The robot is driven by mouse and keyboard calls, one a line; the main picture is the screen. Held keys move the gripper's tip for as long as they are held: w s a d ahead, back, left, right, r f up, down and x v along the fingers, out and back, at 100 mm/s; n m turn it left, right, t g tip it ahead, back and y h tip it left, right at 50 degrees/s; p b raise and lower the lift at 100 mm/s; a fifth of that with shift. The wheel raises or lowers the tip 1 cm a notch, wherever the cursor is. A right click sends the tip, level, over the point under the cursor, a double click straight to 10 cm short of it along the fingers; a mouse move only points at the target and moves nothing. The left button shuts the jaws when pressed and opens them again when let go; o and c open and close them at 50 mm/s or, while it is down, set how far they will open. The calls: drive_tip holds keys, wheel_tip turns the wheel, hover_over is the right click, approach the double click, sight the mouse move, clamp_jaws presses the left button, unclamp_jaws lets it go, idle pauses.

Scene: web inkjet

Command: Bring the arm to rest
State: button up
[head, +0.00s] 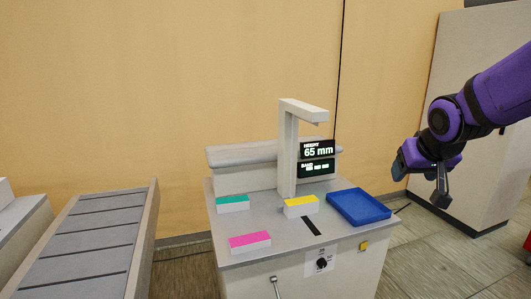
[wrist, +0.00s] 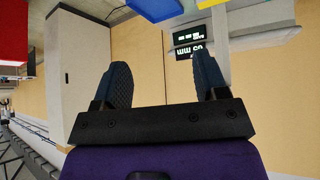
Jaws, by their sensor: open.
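My purple arm (head: 495,88) reaches in from the right in the head view. My gripper (head: 418,182) hangs in the air to the right of the machine table (head: 265,250), clear of it. In the wrist view my gripper (wrist: 162,75) has its two dark blue fingers wide apart, with nothing between them. It is open and empty.
The table holds teal (head: 232,203), yellow (head: 300,205) and magenta (head: 250,241) topped blocks, a blue tray (head: 359,206) and a post with a display (head: 317,150) reading 65 mm. A conveyor (head: 85,245) stands left. A pale cabinet (head: 465,120) stands behind my arm.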

drive_tip(key=s+r+g, duration=0.1)
drive_tip(key=s+r, duration=0.1)
drive_tip(key=s, duration=0.9)
drive_tip(key=s+a+r+g+y, duration=0.1)
drive_tip(key=s+r, duration=0.1)
drive_tip(key=s, duration=0.9)
drive_tip(key=shift+a+n, duration=0.3)
drive_tip(key=shift+c, duration=0.3)
